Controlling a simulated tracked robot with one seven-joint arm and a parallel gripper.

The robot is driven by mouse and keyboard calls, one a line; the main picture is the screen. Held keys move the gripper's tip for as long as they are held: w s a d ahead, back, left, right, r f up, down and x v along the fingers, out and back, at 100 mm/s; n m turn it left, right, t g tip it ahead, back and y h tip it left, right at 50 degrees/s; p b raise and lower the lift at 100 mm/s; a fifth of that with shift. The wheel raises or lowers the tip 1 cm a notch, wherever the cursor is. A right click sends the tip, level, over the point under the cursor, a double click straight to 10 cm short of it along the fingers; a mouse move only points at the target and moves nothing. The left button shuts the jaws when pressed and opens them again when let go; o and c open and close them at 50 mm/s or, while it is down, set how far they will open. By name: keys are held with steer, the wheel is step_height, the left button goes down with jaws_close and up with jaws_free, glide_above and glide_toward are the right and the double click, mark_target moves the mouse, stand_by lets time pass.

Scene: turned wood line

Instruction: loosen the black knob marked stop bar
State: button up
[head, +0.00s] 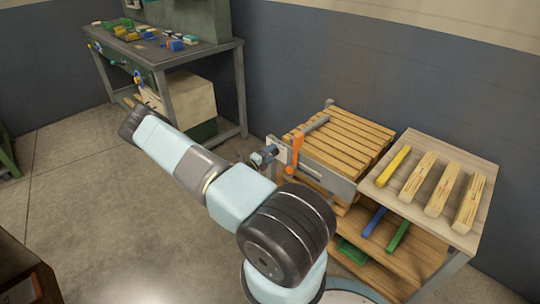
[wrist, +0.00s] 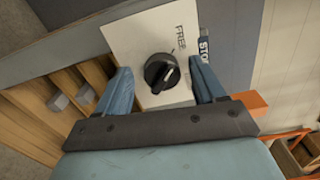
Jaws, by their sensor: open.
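The plate reads FREE beside the knob. A blue tag (wrist: 204,50) beside the plate shows the letters STO; its rest is hidden by a finger. My gripper (wrist: 160,75) is open, its two blue fingers on either side of the knob with gaps between. I cannot tell how deep the fingers reach. In the head view the plate (head: 280,151) stands at the left end of the slatted wooden stand; the knob is too small to make out clearly.
An orange upright part (head: 297,152) stands close beside the plate. A slatted wooden bed (head: 345,140) lies behind it. A board (head: 447,168) with several wooden bars is to the right. A cluttered workbench (head: 170,54) stands at the back left. Open floor lies at left.

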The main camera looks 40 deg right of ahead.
steer(key=s+a, duration=0.1)
steer(key=a, duration=1.2)
steer(key=shift+a, duration=0.25)
